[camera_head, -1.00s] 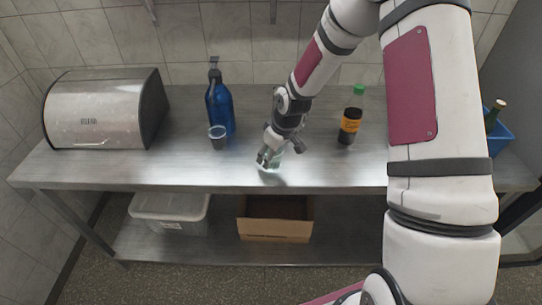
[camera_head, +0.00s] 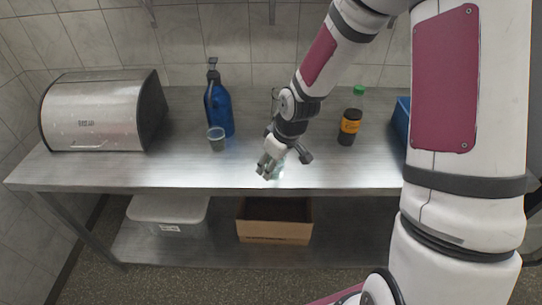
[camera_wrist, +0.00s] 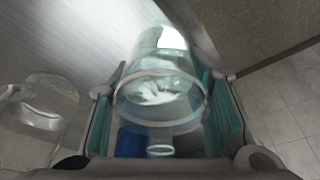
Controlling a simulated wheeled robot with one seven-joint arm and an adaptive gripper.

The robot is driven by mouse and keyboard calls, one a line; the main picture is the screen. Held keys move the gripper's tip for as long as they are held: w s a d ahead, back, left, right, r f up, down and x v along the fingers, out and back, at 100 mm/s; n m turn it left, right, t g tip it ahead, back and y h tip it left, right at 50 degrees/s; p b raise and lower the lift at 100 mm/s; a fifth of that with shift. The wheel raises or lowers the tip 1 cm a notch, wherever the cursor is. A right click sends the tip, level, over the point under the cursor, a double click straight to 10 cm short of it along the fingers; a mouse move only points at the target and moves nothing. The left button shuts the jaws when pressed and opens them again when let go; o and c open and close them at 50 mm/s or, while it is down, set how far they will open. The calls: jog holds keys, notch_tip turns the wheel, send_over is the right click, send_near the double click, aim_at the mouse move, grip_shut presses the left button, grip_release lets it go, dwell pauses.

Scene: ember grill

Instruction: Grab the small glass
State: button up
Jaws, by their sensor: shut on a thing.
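The small glass is clear and faintly greenish. In the wrist view the glass (camera_wrist: 160,95) stands between the two finger pads of my gripper (camera_wrist: 165,110), with a pad at its left and right sides. My gripper is shut on it. In the head view my gripper (camera_head: 284,165) is low over the front part of the steel table, and only a pale bit of the glass (camera_head: 279,172) shows between the fingers. I cannot tell whether its base touches the table.
A second clear glass thing (camera_wrist: 42,108) is at the left in the wrist view. The table's front edge is close.

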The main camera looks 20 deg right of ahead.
jog(key=s+a, duration=0.2)
jog(key=s, duration=0.7)
jog(key=shift+r, duration=0.45)
dwell(1.3)
